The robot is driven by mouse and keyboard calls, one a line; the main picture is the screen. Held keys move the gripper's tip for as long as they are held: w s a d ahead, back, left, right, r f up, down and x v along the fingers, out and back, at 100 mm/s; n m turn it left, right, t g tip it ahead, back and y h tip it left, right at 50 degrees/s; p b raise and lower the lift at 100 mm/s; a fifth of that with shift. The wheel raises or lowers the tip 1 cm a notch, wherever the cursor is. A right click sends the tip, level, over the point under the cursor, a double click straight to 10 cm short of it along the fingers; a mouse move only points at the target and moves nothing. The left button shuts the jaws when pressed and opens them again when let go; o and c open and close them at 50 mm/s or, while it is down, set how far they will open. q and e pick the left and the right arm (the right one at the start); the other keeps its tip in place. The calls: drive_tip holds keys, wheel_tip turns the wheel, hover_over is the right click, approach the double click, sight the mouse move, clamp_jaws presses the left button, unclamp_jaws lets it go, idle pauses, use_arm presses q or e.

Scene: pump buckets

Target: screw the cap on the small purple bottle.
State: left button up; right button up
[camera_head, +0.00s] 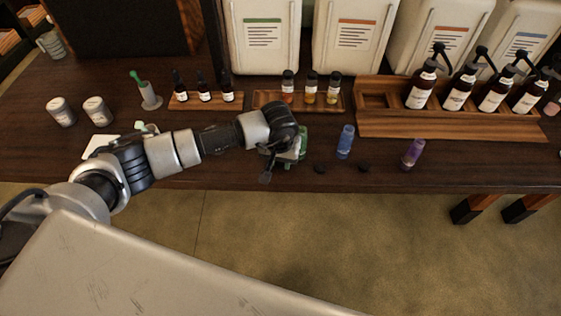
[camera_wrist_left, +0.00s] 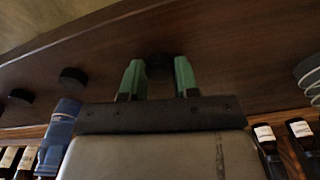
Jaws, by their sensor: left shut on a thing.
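The small purple bottle (camera_head: 412,153) stands upright, slightly tilted in the picture, near the table's front edge in the head view. No black cap shows on its top. My left gripper (camera_head: 287,156) is low at the front edge, well left of the purple bottle. In the left wrist view its green fingers (camera_wrist_left: 159,82) are shut on a dark round cap (camera_wrist_left: 158,64), partly in shadow. Two other black caps, (camera_head: 320,168) and (camera_head: 364,168), lie on the table between my gripper and the purple bottle. My right gripper is not in view.
A blue bottle (camera_head: 345,141) stands between my gripper and the purple bottle; it also shows in the left wrist view (camera_wrist_left: 60,135). Behind are a wooden tray (camera_head: 400,126) with dark pump bottles and a rack (camera_head: 262,97) of small jars. The table (camera_head: 470,165) is clear right of the purple bottle.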

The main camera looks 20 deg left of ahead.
use_arm(q)
drive_tip(key=shift+r, duration=0.1)
drive_tip(key=shift+w+r, duration=0.1)
drive_tip(key=shift+r, duration=0.5)
wheel_tip(320, 180, up, 3)
drive_tip(key=shift+f+b, duration=0.1)
drive_tip(key=shift+b, duration=0.35)
drive_tip(key=d+r+b, duration=0.2)
drive_tip(key=d+r, duration=0.4)
drive_tip(key=d, duration=0.5)
drive_tip(key=shift+w+d+r, duration=0.3)
drive_tip(key=shift+r, duration=0.1)
drive_tip(key=s+a+m, duration=0.1)
drive_tip(key=s+a, duration=1.3)
drive_tip(key=a, duration=0.2)
drive_tip(key=shift+s+f, duration=0.25)
